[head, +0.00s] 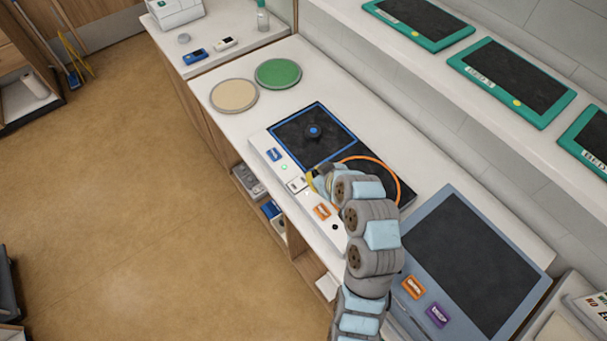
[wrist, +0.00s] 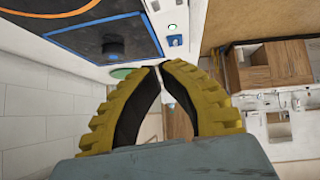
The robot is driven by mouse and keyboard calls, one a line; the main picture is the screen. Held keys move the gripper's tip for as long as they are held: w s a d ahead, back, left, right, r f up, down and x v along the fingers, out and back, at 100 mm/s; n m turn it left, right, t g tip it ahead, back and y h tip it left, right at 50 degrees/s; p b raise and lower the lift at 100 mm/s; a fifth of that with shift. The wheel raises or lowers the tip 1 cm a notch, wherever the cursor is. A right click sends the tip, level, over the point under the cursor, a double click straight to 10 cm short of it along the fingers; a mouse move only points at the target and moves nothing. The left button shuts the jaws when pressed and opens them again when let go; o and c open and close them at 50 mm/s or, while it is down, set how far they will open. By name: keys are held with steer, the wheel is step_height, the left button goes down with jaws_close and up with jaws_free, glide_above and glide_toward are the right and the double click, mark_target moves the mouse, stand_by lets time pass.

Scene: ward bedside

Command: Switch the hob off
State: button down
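The hob (head: 262,140) is a pale unit on the counter. It has a blue-outlined square zone (head: 290,128) with a small dark round item (head: 313,131) on it, and an orange-ringed zone (head: 400,182) partly behind my arm. Its front strip holds a blue-marked control (head: 274,154), a lit green light (head: 284,167), a white switch (head: 297,185) and an orange-marked control (head: 322,211). My gripper (head: 313,182) is over this strip, close to the white switch; contact cannot be told. In the wrist view its yellow fingers (wrist: 160,67) curve together at the tips, with nothing between them.
Green (head: 278,73) and beige (head: 234,95) round mats lie left of the hob. A grey-blue panel (head: 412,262) with a dark top is at right. A wall shelf (head: 400,52) with green-framed tablets runs above the counter.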

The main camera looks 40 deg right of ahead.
steer(key=shift+w+f, duration=0.1)
steer(key=shift+w, duration=0.05)
steer(key=p, duration=0.2)
glide_above(303, 180)
step_height(303, 180, down, 7)
steer(key=shift+r, duration=0.2)
step_height(303, 180, down, 2)
steer(key=shift+p, duration=0.3)
steer(key=shift+d+f, duration=0.2)
steer(key=shift+f, duration=0.85)
steer(key=shift+f, duration=0.1)
